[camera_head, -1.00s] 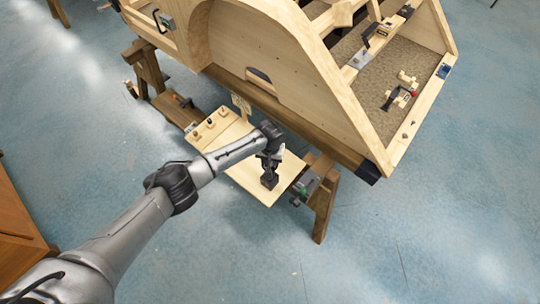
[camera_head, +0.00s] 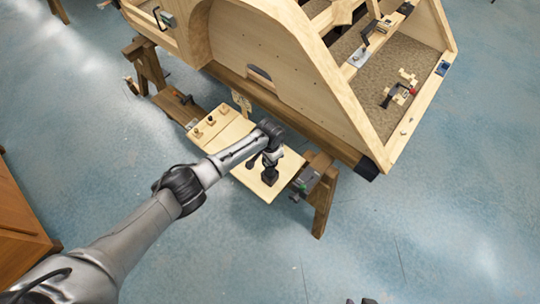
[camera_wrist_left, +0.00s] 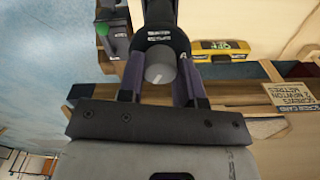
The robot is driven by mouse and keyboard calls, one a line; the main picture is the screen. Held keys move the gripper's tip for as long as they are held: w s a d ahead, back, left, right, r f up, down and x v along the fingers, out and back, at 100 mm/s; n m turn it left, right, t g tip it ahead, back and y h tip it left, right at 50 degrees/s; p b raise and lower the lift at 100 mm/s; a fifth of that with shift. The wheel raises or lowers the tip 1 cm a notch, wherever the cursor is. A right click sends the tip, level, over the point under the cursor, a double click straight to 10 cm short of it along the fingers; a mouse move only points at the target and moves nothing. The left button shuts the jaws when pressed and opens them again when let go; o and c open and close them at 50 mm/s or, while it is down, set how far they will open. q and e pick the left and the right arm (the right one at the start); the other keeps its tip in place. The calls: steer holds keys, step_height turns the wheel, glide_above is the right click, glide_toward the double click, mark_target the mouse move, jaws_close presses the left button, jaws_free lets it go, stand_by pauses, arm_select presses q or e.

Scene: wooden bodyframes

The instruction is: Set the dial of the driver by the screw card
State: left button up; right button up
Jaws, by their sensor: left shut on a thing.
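The black driver (camera_head: 270,177) stands on the pale board, under my left gripper (camera_head: 268,158). In the left wrist view my left gripper (camera_wrist_left: 163,88) is shut on the driver, with its fingers either side of the grey round dial (camera_wrist_left: 158,72). A pale mark shows on the dial, but its setting is too small to read. The wooden screw card (camera_wrist_left: 290,101) is at the right of the wrist view; its dark lettering includes "2 NEWTON METRES". Two dark tips at the bottom of the head view seem to be my right gripper (camera_head: 361,301); the rest is out of frame.
The pale board (camera_head: 240,172) sits on a wooden trestle (camera_head: 322,205) beside the wooden bodyframe (camera_head: 300,75). A clamp-like tool with a green part (camera_head: 304,184) is at the board's right edge. A yellow item (camera_wrist_left: 222,46) marked "OFF" lies beyond the gripper. The floor at right is clear.

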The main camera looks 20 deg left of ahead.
stand_by(0.6)
arm_select(q)
steer(key=o, duration=0.9)
steer(key=shift+o, duration=0.2)
step_height(320, 180, up, 14)
steer(key=p, duration=0.2)
steer(key=shift+p, duration=0.35)
steer(key=shift+f, duration=0.1)
